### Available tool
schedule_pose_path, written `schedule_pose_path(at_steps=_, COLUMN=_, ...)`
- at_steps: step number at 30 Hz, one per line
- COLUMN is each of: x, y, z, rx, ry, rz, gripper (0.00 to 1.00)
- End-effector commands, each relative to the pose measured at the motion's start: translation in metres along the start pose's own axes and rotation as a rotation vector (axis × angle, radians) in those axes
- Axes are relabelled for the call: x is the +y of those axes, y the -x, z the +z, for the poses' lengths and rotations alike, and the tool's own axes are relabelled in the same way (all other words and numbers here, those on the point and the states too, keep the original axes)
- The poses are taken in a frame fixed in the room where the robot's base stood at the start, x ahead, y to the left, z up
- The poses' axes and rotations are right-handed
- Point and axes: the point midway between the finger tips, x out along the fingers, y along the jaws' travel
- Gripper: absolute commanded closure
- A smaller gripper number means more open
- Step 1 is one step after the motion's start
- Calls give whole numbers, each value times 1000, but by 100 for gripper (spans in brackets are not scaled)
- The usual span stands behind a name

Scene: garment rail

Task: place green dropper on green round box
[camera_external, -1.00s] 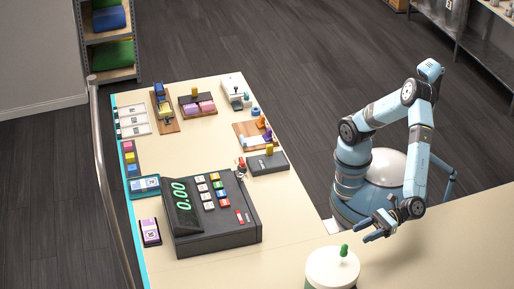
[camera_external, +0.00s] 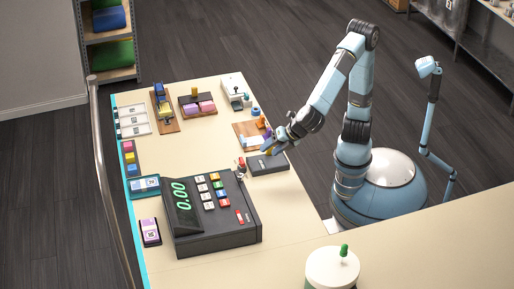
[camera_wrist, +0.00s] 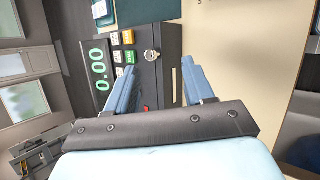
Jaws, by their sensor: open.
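A pale round box (camera_external: 333,271) with a green lower edge stands at the front of the counter in the external view. A small green upright piece (camera_external: 344,250) stands on its top; I cannot tell whether this is the dropper or a knob. My gripper (camera_external: 268,146) is over the right edge of the counter, by the small black box, far from the round box. In the wrist view my gripper (camera_wrist: 160,72) has its two blue fingers spread, with nothing between them. No round box or green dropper shows clearly in the wrist view.
A black cash register (camera_external: 212,231) fills the middle of the counter; its green display (camera_wrist: 99,68) also shows in the wrist view. A small black box (camera_external: 268,165) lies near my gripper. A wooden board (camera_external: 243,129) with small coloured pieces is partly hidden. The front right counter is clear.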

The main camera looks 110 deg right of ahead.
Motion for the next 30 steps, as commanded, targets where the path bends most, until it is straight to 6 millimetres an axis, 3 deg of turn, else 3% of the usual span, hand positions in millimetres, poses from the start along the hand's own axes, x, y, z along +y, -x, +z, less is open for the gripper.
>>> schedule_pose_path(at_steps=1, x=-5, y=-2, z=24, rx=9, ry=-72, rz=-33, gripper=47)
schedule_pose_path(at_steps=6, x=-30, y=-3, z=84, rx=42, ry=-310, rz=-135, gripper=47)
schedule_pose_path(at_steps=15, x=-85, y=14, z=168, rx=89, ry=-732, rz=-272, gripper=47)
schedule_pose_path(at_steps=24, x=-146, y=42, z=219, rx=126, ry=-1144, rz=-355, gripper=47)
schedule_pose_path(at_steps=30, x=-185, y=62, z=235, rx=148, ry=-1407, rz=-381, gripper=47)
